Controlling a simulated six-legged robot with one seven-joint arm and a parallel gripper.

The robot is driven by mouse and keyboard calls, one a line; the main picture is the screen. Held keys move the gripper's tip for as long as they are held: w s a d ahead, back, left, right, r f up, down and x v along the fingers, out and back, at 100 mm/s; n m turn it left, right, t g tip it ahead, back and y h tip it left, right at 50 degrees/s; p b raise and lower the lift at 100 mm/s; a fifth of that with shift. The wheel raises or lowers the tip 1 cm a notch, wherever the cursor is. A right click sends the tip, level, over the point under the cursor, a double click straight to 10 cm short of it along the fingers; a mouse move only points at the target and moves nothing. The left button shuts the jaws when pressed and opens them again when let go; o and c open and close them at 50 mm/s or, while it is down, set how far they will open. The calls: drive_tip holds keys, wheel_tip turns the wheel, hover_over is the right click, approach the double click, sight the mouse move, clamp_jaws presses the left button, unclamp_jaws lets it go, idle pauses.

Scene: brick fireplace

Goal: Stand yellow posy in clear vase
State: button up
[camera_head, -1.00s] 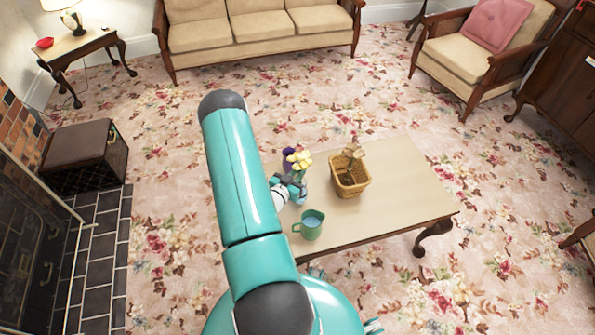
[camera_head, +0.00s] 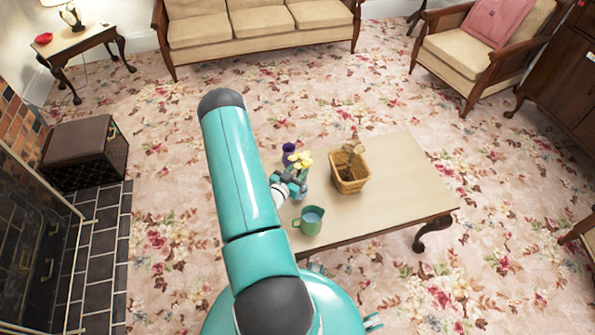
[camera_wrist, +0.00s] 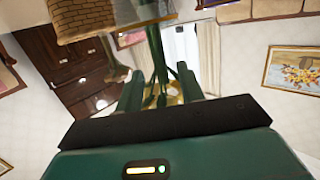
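The yellow posy (camera_head: 303,159) has pale yellow heads and stands out above my gripper (camera_head: 293,182) at the table's left end. In the wrist view its green stems (camera_wrist: 156,62) run between the two fingers of my gripper (camera_wrist: 160,72), with a bit of yellow behind them. The clear vase cannot be made out for certain; my gripper and the stems cover that spot.
A dark purple flower (camera_head: 289,147) is just behind the posy. A green mug (camera_head: 308,226) stands in front. The right half of the low table (camera_head: 412,190) is clear.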

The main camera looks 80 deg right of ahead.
drive_tip(key=v, duration=1.4)
drive_tip(key=shift+s, duration=0.15)
idle(0.8)
